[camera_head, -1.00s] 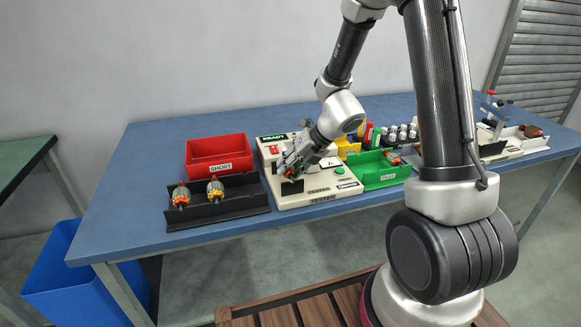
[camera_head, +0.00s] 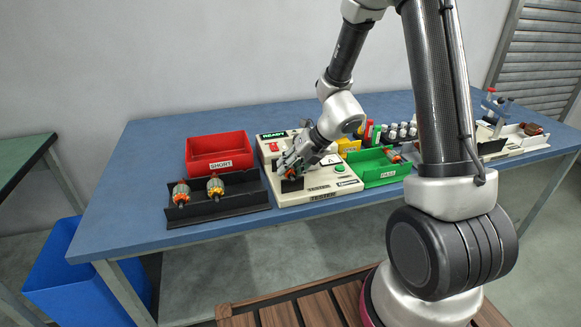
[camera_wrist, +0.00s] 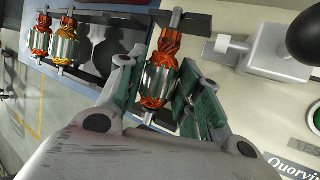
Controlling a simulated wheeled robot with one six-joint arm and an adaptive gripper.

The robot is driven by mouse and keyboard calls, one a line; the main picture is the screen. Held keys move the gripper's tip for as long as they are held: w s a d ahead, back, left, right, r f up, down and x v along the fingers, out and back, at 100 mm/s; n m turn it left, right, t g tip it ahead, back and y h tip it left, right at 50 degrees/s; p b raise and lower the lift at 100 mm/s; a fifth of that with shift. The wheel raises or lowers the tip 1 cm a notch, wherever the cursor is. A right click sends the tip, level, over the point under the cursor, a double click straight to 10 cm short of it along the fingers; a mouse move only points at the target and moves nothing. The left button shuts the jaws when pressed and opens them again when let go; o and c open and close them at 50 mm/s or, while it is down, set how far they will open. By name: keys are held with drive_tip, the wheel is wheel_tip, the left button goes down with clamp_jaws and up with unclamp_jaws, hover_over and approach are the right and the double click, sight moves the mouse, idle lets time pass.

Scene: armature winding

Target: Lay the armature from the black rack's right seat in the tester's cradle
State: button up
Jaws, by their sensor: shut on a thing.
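My gripper (camera_wrist: 158,88) is shut on an armature (camera_wrist: 160,80) with orange windings and a silver core, one finger on each side of it. It is over the tester (camera_head: 322,190), at the black cradle (camera_wrist: 193,23). The shaft ends line up with the cradle's dark supports; I cannot tell whether they rest in them. In the head view my gripper (camera_head: 294,162) hides most of the armature. The black rack (camera_head: 240,203) holds two other armatures, one at its left (camera_head: 181,193) and one near its middle (camera_head: 215,187). Its right part is empty.
A red bin (camera_head: 222,165) marked SHORT stands behind the rack. A tester knob (camera_wrist: 303,38) shows near the right finger. The blue table (camera_head: 135,180) is clear at left.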

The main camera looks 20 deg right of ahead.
drive_tip(key=o, duration=1.2)
drive_tip(key=v, duration=1.2)
